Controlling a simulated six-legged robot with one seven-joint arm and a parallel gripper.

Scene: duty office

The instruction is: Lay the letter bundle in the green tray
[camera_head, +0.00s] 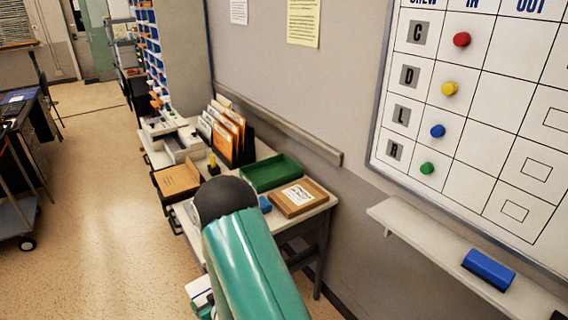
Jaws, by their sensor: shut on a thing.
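The green tray (270,174) lies on the desk against the wall, between the upright file rack and a brown box. Its visible inside looks empty. My teal arm link with its black joint rises in front of the desk and covers part of it. I cannot make out the letter bundle with certainty.
A wall shelf (440,240) juts out at right. Floor at left is open.

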